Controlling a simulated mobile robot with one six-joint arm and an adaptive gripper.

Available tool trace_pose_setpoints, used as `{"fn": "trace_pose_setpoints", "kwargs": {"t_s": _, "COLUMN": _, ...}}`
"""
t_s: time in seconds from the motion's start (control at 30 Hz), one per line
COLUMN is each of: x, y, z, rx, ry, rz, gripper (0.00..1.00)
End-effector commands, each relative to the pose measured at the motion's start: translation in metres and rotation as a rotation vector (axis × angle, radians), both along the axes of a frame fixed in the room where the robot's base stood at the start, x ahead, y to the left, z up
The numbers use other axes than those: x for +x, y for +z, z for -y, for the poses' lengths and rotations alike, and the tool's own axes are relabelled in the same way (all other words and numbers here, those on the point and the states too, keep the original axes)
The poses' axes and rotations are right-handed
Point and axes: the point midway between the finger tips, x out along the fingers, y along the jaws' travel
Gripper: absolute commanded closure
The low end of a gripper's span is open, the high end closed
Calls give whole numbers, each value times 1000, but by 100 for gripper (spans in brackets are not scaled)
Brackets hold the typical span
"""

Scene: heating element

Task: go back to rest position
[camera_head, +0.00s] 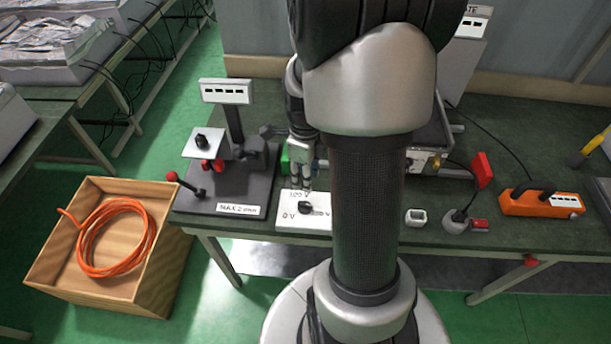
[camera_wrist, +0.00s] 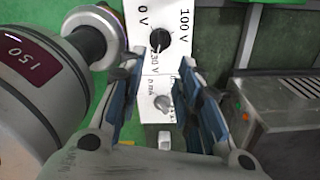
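My gripper (camera_head: 302,180) is above the white voltage panel (camera_head: 286,224) on the green table. In the wrist view my gripper (camera_wrist: 166,95) has its blue-lined fingers spread apart with nothing held between them. Beyond the fingers is the black voltage knob (camera_wrist: 158,39), with markings of 0 V and 100 V around it. A smaller grey knob (camera_wrist: 163,102) shows on the panel between the fingers. In the head view my arm hides part of the panel's right side and the table behind it.
A device with a "MAX 2 mm" label (camera_head: 241,209) and a red-tipped lever stands left of the panel. A wooden box (camera_head: 150,286) with an orange hose (camera_head: 118,238) is at the left.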

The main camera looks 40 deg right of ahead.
Motion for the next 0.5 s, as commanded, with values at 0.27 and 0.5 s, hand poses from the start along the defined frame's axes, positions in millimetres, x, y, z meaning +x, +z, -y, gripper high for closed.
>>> {"fn": "trace_pose_setpoints", "kwargs": {"t_s": 0.27, "x": 0, "y": 0, "z": 0, "rx": 0, "ry": 0, "rz": 0, "gripper": 68}}
{"fn": "trace_pose_setpoints", "kwargs": {"t_s": 0.5, "x": 3, "y": 14, "z": -9, "rx": -12, "ry": 107, "rz": 17, "gripper": 68}}
